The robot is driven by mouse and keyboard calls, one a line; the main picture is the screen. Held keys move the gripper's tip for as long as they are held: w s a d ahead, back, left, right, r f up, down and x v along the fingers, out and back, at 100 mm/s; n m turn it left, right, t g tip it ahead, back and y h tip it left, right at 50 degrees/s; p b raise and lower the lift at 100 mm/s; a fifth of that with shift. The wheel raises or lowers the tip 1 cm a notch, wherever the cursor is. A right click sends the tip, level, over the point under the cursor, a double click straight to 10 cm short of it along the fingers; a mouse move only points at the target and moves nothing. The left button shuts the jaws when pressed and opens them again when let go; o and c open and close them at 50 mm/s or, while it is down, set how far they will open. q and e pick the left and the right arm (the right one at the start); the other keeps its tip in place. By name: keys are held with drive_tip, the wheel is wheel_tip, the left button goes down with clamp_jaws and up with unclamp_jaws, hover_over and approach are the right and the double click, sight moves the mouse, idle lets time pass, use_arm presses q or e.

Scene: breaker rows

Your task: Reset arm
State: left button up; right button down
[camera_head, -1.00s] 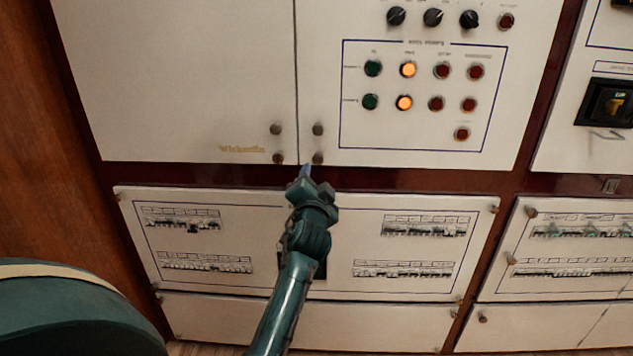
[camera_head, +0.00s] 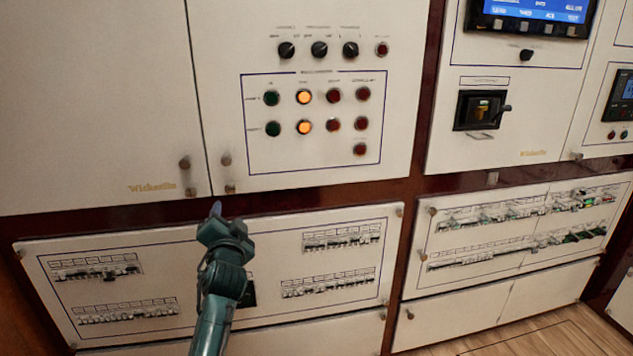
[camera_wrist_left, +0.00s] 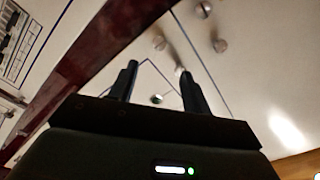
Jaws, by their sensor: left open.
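My left gripper (camera_head: 217,212) is up in front of the wooden strip between the upper cabinet and the lower breaker panel. It also shows in the left wrist view (camera_wrist_left: 157,87), where its two dark fingers stand apart with nothing between them. Behind the fingers in that view are a white panel and several round knobs. In the head view, my left arm (camera_head: 212,325) comes up from the bottom and covers part of the lower breaker panel (camera_head: 170,262). My right gripper is not in view.
The upper white cabinet (camera_head: 90,100) has knobs and a panel of lit and unlit buttons (camera_head: 312,125). A second breaker panel (camera_head: 470,278) is at the right, below a black switch (camera_head: 482,110) and a blue screen (camera_head: 530,10). Wooden floor (camera_head: 540,335) shows at lower right.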

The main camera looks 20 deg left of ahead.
use_arm(q)
drive_tip(key=s+d+f+m+g+h+p, duration=0.1)
drive_tip(key=s+d+f+g+h+p, duration=0.1)
drive_tip(key=s+d+f+h+p, duration=0.8)
drive_tip(key=s+d+f+n+g+h, duration=0.1)
drive_tip(key=s+d+f, duration=0.2)
drive_tip(key=s+d, duration=0.4)
drive_tip(key=s+d+f+n+g+h, duration=0.1)
drive_tip(key=s+d+f+g, duration=0.1)
drive_tip(key=s+d, duration=0.4)
drive_tip(key=s+f+b, duration=0.1)
drive_tip(key=s, duration=0.4)
drive_tip(key=shift+s+d+f, duration=0.4)
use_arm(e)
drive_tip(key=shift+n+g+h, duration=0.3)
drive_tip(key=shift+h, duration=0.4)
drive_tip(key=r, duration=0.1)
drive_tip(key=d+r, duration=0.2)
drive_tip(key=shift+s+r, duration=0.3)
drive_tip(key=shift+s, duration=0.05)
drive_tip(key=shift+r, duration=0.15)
use_arm(q)
drive_tip(key=shift+w, duration=0.1)
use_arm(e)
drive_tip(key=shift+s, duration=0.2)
